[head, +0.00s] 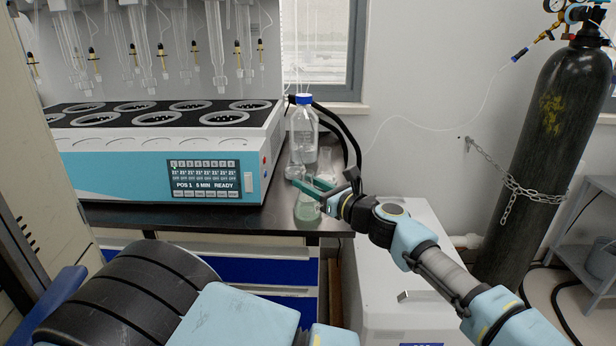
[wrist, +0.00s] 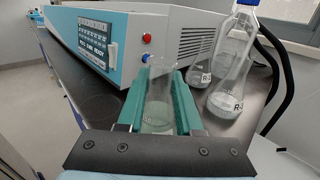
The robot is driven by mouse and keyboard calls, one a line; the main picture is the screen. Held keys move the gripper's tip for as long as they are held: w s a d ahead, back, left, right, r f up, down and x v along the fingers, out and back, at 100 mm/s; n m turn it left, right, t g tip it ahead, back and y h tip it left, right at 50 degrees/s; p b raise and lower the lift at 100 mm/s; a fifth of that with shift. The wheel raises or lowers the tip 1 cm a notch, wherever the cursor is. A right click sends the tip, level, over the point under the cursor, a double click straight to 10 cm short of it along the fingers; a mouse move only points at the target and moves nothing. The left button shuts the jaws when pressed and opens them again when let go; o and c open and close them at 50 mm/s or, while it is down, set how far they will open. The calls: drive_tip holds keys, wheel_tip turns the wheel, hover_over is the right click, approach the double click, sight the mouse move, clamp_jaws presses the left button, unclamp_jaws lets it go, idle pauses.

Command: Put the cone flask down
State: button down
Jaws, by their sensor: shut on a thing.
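The cone flask (head: 307,208) is clear glass with a pale greenish liquid at the bottom. It is at the right front corner of the black bench top (head: 215,218) in the head view. My gripper (head: 314,188) has its green fingers shut around the flask's upper part. In the wrist view the flask (wrist: 159,98) stands upright between the two green fingers of my gripper (wrist: 160,105). I cannot tell whether the flask's base touches the bench.
A multi-position distiller (head: 165,150) with a lit panel stands left of the flask. A blue-capped bottle (head: 303,135) and another flask (wrist: 201,68) stand behind, near black hoses (head: 345,135). The bench's right edge is close. A chained gas cylinder (head: 545,140) stands at right.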

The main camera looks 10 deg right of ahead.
drive_tip(key=c, duration=0.6)
unclamp_jaws()
drive_tip(key=shift+o, duration=0.2)
drive_tip(key=p+v, duration=0.2)
drive_tip(key=v, duration=1)
drive_tip(key=shift+p, duration=0.4)
